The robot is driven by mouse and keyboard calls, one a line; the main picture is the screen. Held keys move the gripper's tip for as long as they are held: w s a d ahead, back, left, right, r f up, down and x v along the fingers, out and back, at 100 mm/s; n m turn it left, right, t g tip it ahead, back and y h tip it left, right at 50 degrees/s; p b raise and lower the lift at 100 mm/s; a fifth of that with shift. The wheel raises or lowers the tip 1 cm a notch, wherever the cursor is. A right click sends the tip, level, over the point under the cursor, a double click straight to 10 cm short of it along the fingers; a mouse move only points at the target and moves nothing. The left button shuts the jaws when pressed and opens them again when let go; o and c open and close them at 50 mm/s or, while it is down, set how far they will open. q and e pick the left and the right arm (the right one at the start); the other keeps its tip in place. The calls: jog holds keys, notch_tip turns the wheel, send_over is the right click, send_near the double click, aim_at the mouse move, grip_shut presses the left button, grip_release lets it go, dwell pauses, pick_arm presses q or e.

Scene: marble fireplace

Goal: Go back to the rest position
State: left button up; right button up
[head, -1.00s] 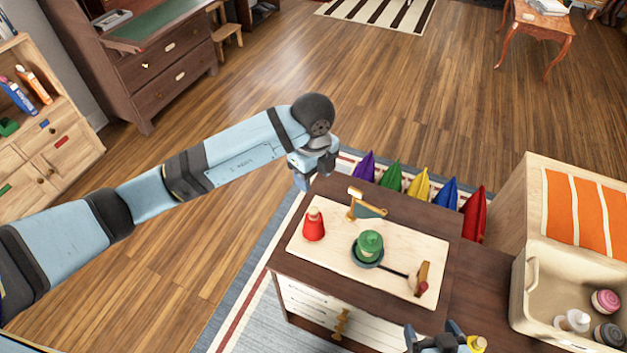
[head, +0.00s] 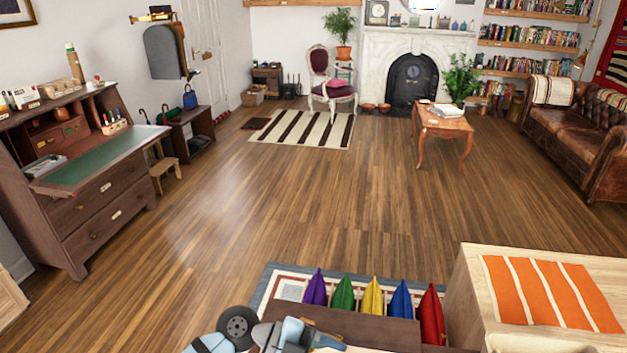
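Part of my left arm shows at the bottom edge of the head view, left of centre, with its dark round joint and light blue links. My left gripper (head: 300,338) is at its end, in front of the near edge of the dark wooden cabinet top (head: 385,328). It is cut off by the frame's edge, and whether its fingers are open or shut cannot be told. My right gripper is out of view.
A writing desk (head: 95,190) stands at left. The wooden floor (head: 330,200) ahead is mostly clear.

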pick_arm(q)
notch_tip(320, 180, up, 4)
jog(key=a+n+t+h+p, duration=0.1)
jog(key=n+t+h, duration=0.3)
jog(key=t+h, duration=0.2)
jog(key=w+a+f+n+t+y+p, duration=0.25)
jog(key=a+n+t+y, duration=0.55)
jog(key=n+t, duration=0.5)
jog(key=s+a+f+n+g+y+p, duration=0.1)
jog(key=s+a+f+n+g+y, duration=0.3)
jog(key=s+a+f+n+y, duration=0.4)
jog(key=s+a+f+y, duration=0.1)
jog(key=s+a+f, duration=0.4)
jog(key=f, duration=0.3)
jog(key=shift+g, duration=0.4)
jog(key=shift+w, duration=0.1)
